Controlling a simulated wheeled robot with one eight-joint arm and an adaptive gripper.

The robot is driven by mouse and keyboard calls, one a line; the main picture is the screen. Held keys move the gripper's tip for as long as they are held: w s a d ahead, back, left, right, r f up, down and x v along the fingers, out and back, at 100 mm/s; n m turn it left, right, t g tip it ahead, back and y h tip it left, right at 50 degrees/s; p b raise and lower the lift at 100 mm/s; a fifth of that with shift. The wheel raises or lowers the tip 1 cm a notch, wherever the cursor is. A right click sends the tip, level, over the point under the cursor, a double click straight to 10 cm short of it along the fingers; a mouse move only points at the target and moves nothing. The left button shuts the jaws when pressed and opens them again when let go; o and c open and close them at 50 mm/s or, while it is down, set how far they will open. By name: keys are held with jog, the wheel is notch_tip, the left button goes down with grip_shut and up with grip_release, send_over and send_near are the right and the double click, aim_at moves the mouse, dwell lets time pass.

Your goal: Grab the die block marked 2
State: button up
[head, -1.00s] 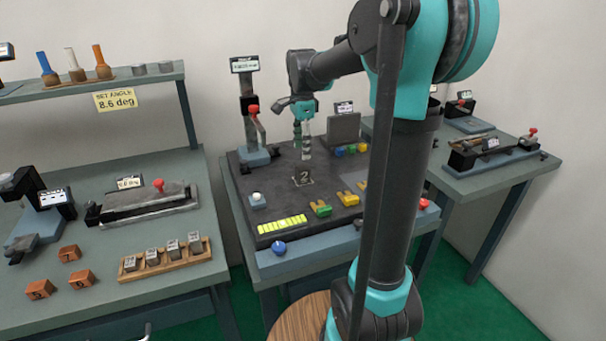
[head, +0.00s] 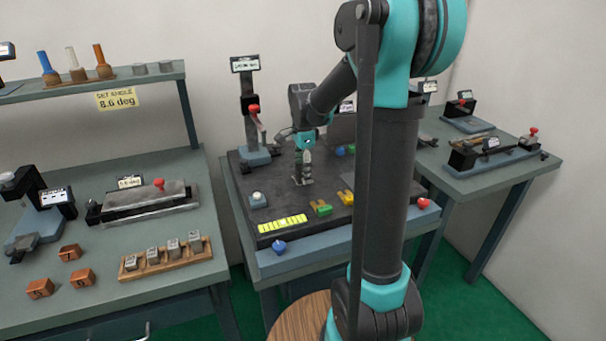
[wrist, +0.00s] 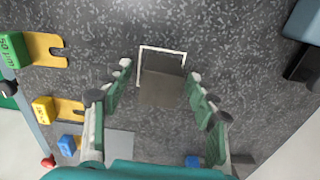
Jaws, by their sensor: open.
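The die block (wrist: 160,90) is a dark grey-brown block on the speckled black plate, at a white square outline (wrist: 164,48) in the wrist view. Its mark cannot be read now; the earlier head view shows a 2 on it. My gripper (wrist: 159,70) is open, pointing down, with one finger on each side of the block in the picture. No finger visibly touches it. In the head view my gripper (head: 303,172) is low over the plate's middle and mostly hides the block.
Green (head: 320,208) and yellow (head: 346,197) forked pieces lie right of the outline. A post with a red knob (head: 253,108) stands behind left. Orange blocks (head: 82,279) and a wooden rack (head: 165,258) of grey blocks are on the left bench.

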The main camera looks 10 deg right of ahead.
jog(key=shift+c, duration=0.5)
grip_shut()
jog(key=shift+r, duration=0.1)
